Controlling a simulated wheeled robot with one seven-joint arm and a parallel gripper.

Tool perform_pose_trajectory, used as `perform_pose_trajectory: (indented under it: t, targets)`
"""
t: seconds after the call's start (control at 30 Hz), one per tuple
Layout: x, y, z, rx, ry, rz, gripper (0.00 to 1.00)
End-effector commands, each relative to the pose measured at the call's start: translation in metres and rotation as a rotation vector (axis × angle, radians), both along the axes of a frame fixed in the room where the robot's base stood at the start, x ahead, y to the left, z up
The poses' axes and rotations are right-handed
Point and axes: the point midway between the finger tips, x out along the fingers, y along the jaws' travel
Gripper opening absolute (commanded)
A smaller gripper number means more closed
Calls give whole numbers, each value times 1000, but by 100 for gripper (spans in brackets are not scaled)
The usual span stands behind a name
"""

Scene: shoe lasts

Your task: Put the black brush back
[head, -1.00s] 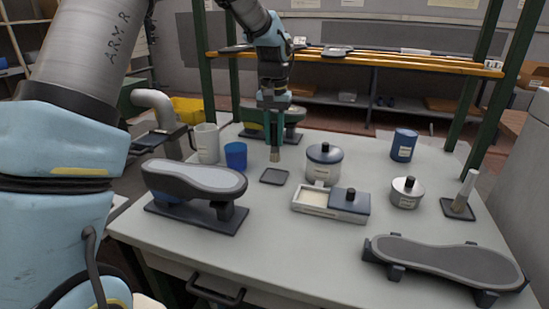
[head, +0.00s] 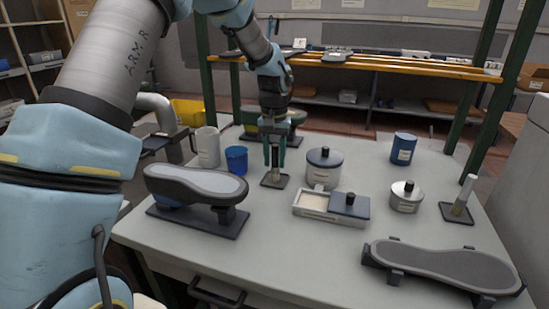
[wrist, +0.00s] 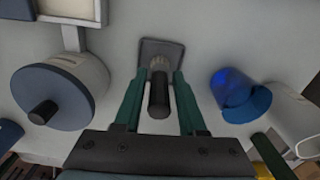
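The black brush (head: 275,157) stands upright, bristles down, on a small dark square pad (head: 265,183) near the back left of the table. In the wrist view its dark handle (wrist: 159,96) points towards the camera, and its pale bristle end is on the pad (wrist: 176,49). My gripper (head: 275,164) is low over the pad with its green fingers on either side of the handle. In the wrist view a gap shows between the handle and each finger, so my gripper (wrist: 160,78) is open around the brush.
A blue cup (head: 236,160) and white mug (head: 207,147) stand left; a blue-lidded jar (head: 324,167) stands close right. A two-part box (head: 332,206), silver pot (head: 406,196), blue can (head: 402,149) and pale-handled brush (head: 463,193) are further right.

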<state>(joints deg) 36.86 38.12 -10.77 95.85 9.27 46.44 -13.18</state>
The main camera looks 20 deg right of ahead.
Motion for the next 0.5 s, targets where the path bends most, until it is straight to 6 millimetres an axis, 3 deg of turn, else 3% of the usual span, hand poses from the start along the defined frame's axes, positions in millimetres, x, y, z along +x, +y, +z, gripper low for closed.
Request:
perform_pose_trajectory:
  t: [0.13,0.5]
  targets:
    - [0,0,0,0,0,0,57]
    - [0,0,10,-1,-2,0,57]
